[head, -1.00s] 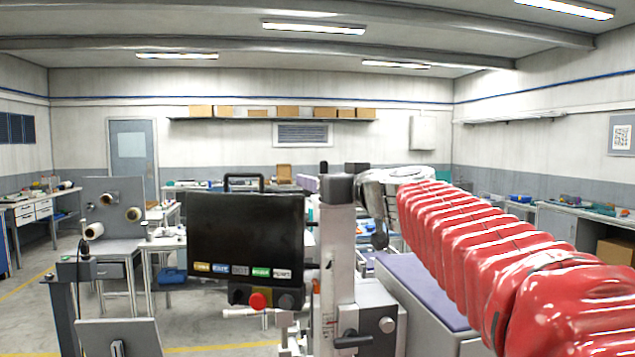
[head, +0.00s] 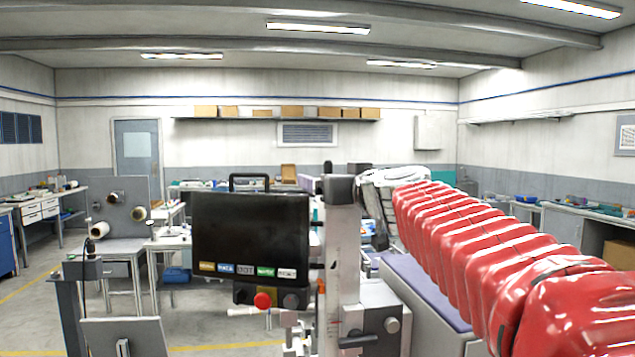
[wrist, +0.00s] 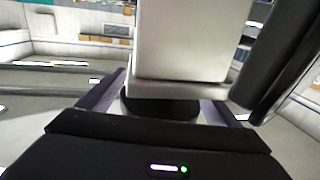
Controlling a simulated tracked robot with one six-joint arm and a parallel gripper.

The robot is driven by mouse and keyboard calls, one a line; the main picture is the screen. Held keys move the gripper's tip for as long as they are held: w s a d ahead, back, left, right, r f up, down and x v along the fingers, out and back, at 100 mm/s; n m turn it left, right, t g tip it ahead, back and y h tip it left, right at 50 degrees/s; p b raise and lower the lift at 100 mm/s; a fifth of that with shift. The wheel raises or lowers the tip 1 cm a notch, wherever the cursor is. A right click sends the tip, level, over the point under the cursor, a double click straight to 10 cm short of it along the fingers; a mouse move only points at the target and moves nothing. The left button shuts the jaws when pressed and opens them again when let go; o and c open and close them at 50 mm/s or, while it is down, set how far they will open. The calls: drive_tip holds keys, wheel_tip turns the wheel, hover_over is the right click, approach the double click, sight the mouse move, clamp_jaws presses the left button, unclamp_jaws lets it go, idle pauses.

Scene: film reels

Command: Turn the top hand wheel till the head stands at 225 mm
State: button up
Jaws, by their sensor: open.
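A pale upright column (head: 341,265) stands at the centre of the head view with a dark cap (head: 338,188) on top. The wrist view is upside down and shows a pale block (wrist: 180,40) with a dark round part (wrist: 160,106) at its end, seemingly the top hand wheel. My gripper (wrist: 165,98) is open, with one finger on each side of this round part. I cannot tell whether the fingers touch it. In the head view my pale wrist is just right of the column top, and the fingers are hidden. No height reading is legible.
A black screen panel (head: 250,232) with coloured labels and a red button (head: 263,300) stands left of the column. A dark long part (wrist: 290,55) lies close on the right in the wrist view. A purple-topped bench (head: 425,290) is right of the column.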

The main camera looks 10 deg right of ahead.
drive_tip(key=shift+s, duration=0.15)
drive_tip(key=s+d, duration=0.2)
drive_tip(key=s, duration=1.1)
drive_tip(key=shift+s+d, duration=0.15)
drive_tip(key=shift+d, duration=0.1)
drive_tip(key=s+a+f+g, duration=0.2)
drive_tip(key=s+f, duration=0.1)
drive_tip(key=f, duration=0.4)
drive_tip(key=s+a+f+g, duration=0.2)
drive_tip(key=s+f, duration=0.1)
drive_tip(key=f, duration=0.4)
drive_tip(key=s+a+f+g, duration=0.2)
drive_tip(key=a+f, duration=0.1)
drive_tip(key=f, duration=0.4)
drive_tip(key=s+d+f+m+g+h, duration=0.1)
drive_tip(key=s+d+f+g, duration=0.1)
drive_tip(key=s+f, duration=0.5)
drive_tip(key=s+d+f+m+g+h, duration=0.1)
drive_tip(key=s+f+g, duration=0.3)
drive_tip(key=f, duration=0.9)
drive_tip(key=s+d+h, duration=0.1)
drive_tip(key=s, duration=0.2)
drive_tip(key=shift+s+d, duration=0.3)
